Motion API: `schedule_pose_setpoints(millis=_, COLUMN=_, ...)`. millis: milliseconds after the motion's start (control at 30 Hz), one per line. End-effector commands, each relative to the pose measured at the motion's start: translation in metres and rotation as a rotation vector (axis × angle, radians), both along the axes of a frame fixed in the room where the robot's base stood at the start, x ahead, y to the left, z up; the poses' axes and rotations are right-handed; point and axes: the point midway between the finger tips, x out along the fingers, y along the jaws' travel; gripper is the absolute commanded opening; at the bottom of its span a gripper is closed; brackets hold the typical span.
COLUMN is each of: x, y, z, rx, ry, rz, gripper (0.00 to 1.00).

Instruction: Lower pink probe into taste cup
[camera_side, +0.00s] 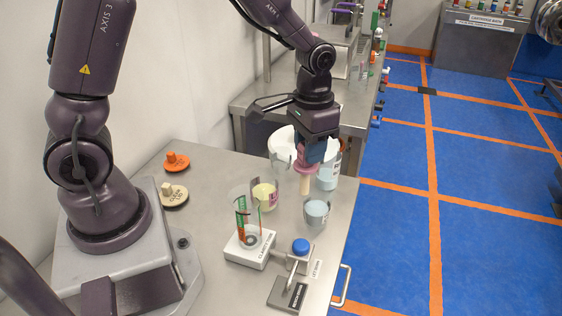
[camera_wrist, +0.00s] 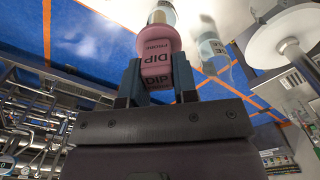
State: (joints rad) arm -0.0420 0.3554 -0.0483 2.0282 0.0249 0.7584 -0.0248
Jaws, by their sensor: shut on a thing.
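The pink probe (camera_side: 304,167) hangs roughly upright below my gripper (camera_side: 313,150), its pale tan tip pointing down above the bench. In the wrist view the pink probe (camera_wrist: 156,62), lettered "DIP", sits between the blue fingers of my gripper (camera_wrist: 157,85), which is shut on it. Several cups stand close by: a pale blue-grey cup (camera_side: 316,212) in front and right of the tip, a yellowish cup (camera_side: 264,196) to its left, and a light blue cup (camera_side: 327,179) behind. I cannot read which is the taste cup. The tip appears clear of them.
A tall clear cylinder (camera_side: 240,209) with coloured strips stands on a white base (camera_side: 249,256) at front left. A blue-capped fixture (camera_side: 300,246) is beside it. The bench's right edge drops to blue floor.

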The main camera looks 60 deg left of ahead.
Motion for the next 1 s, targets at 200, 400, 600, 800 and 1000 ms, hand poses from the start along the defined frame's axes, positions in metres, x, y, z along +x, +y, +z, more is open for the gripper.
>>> schedule_pose_setpoints(millis=200, x=0.000, y=0.000, z=0.000, rx=0.000, ry=0.000, rz=-0.002, gripper=0.04)
schedule_pose_setpoints(millis=400, x=0.002, y=0.005, z=0.003, rx=0.000, ry=-0.001, rz=0.000, gripper=0.04)
schedule_pose_setpoints(millis=600, x=0.007, y=0.031, z=0.017, rx=0.001, ry=-0.004, rz=0.003, gripper=0.04)
schedule_pose_setpoints(millis=800, x=0.015, y=0.067, z=0.032, rx=0.000, ry=-0.002, rz=0.003, gripper=0.04)
schedule_pose_setpoints(millis=1000, x=0.023, y=0.105, z=0.038, rx=0.000, ry=0.001, rz=0.002, gripper=0.04)
